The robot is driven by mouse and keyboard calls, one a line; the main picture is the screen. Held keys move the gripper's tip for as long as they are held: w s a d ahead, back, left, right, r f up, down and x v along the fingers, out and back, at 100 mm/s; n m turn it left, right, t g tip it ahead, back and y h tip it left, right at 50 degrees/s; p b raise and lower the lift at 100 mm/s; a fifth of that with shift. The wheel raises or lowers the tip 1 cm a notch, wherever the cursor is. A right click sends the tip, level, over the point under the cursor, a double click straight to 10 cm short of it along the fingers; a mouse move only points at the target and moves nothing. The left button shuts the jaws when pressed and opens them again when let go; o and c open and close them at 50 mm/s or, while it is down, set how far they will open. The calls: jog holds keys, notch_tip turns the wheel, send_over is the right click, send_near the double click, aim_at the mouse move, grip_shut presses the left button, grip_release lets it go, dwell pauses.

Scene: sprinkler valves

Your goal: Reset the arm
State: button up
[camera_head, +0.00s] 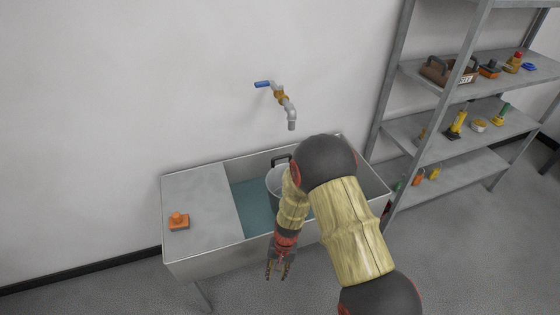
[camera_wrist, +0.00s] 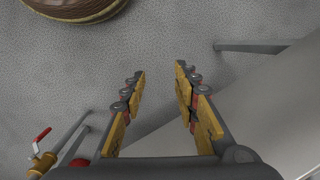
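My gripper (camera_head: 278,270) hangs down in front of the sink's front wall in the head view. In the wrist view my gripper (camera_wrist: 160,85) has its two fingers apart with nothing between them, above the grey floor. My arm bends over the sink (camera_head: 198,256) from the right. A metal pot (camera_head: 274,180) stands in the sink basin, partly hidden by my arm. A tap (camera_head: 285,103) with a blue lever (camera_head: 263,85) is on the wall above the basin.
An orange object (camera_head: 179,221) lies on the sink's left drainboard (camera_head: 205,195). A metal shelf (camera_head: 455,65) with several tools and a basket (camera_head: 440,72) stands at the right. In the wrist view a valve with a red lever (camera_wrist: 41,135) shows at lower left. Floor in front is clear.

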jog(key=s+d+r+t+p, duration=0.1)
jog(key=s+d+r, duration=0.4)
jog(key=r, duration=1.3)
jog(key=s+d+r+n+t+h+p, duration=0.1)
jog(key=s+d+r+t, duration=0.3)
jog(key=r, duration=1.3)
jog(key=s+d+r+t+p, duration=0.2)
jog(key=s+d+r, duration=0.6)
jog(key=r, duration=1)
jog(key=d, duration=0.3)
jog(key=shift+r+n+h+p, duration=0.3)
jog(key=shift+n, duration=0.1)
